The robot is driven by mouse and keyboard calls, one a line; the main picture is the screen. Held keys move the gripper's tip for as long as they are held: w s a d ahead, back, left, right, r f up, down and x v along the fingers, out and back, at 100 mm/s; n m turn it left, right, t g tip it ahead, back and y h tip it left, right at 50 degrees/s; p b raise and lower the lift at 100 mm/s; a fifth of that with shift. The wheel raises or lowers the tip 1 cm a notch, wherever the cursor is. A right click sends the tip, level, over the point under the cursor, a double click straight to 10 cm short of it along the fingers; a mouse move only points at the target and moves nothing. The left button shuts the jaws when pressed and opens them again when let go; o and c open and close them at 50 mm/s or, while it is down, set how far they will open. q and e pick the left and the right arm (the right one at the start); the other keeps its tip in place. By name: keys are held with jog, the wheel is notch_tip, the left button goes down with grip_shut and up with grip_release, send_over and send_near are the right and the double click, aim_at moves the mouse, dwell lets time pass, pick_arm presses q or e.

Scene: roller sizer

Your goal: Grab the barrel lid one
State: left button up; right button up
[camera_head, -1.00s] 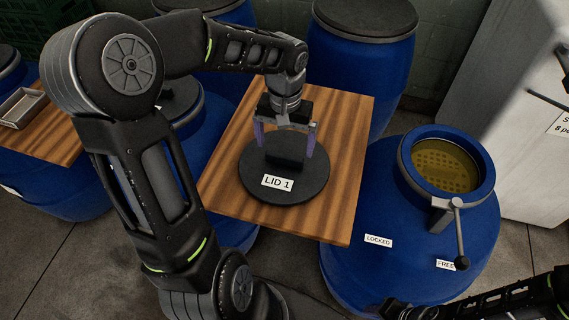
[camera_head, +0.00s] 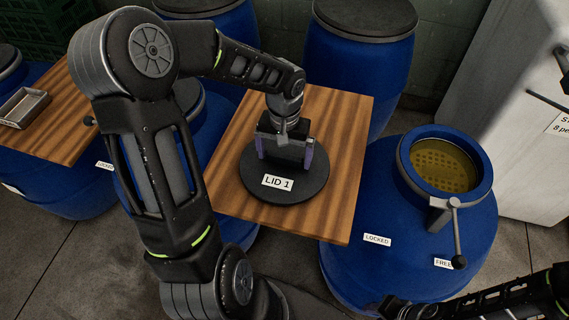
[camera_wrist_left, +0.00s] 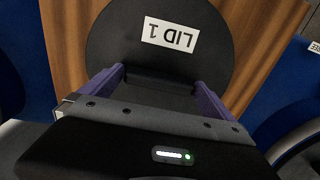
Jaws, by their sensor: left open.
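The barrel lid one (camera_head: 312,182) is a round black disc with a white "LID 1" label. It lies flat on a wooden board in the head view, and shows in the left wrist view (camera_wrist_left: 220,45) with its label upside down. A black block-like handle (camera_wrist_left: 160,84) stands on the lid. My left gripper (camera_head: 284,158) is open above the lid, with its two purple fingers on either side of the handle; they seem apart from it. The fingertips also show in the left wrist view (camera_wrist_left: 158,80). Only part of my right arm shows at the lower right; its gripper is not clearly visible.
The wooden board (camera_head: 345,130) has bare room around the lid. An open blue barrel (camera_head: 375,220) with a lever and "LOCKED" and "FREE" labels stands on the right. Other lidded blue barrels (camera_head: 358,75) stand behind. A metal tray (camera_head: 24,107) sits on another board at left.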

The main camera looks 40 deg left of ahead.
aim_at(285, 155)
pick_arm(q)
jog(key=c, duration=1.5)
jog(key=shift+r, duration=0.1)
notch_tip(285, 155, up, 10)
jog(key=shift+f+b, duration=0.1)
jog(key=shift+b, duration=0.5)
